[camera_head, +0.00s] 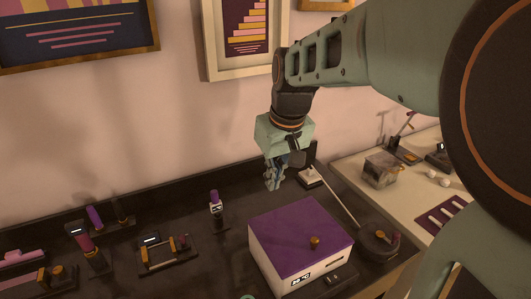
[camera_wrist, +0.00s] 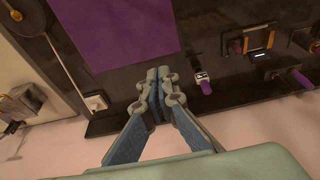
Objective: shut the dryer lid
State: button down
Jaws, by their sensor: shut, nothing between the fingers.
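The dryer (camera_head: 268,254) is a white box with a small lit display on its front, standing on the dark counter in the head view. Its purple lid (camera_head: 298,225) lies flat across the top, with an orange knob (camera_head: 314,242) near the front edge. I see no gap between lid and box. The lid also shows in the wrist view (camera_wrist: 120,30) as a purple panel at the top. My gripper (camera_head: 272,186) is shut and empty, above and behind the dryer, apart from the lid. It shows pointing toward the counter in the wrist view (camera_wrist: 160,78).
A round dark device (camera_head: 378,243) with a thin rod stands right of the dryer. A small upright tool (camera_head: 215,207) and several dark fixtures (camera_head: 167,250) are to the left. A pale table (camera_head: 360,190) with a grey box (camera_head: 382,167) is at right. The wall is close behind.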

jog(key=w+p+v, duration=0.1)
jog(key=p+v, duration=0.3)
jog(key=v, duration=0.2)
jog(key=shift+w+a+r+p, duration=0.15)
jog(key=shift+a+r+p, duration=0.15)
jog(key=shift+r, duration=0.15)
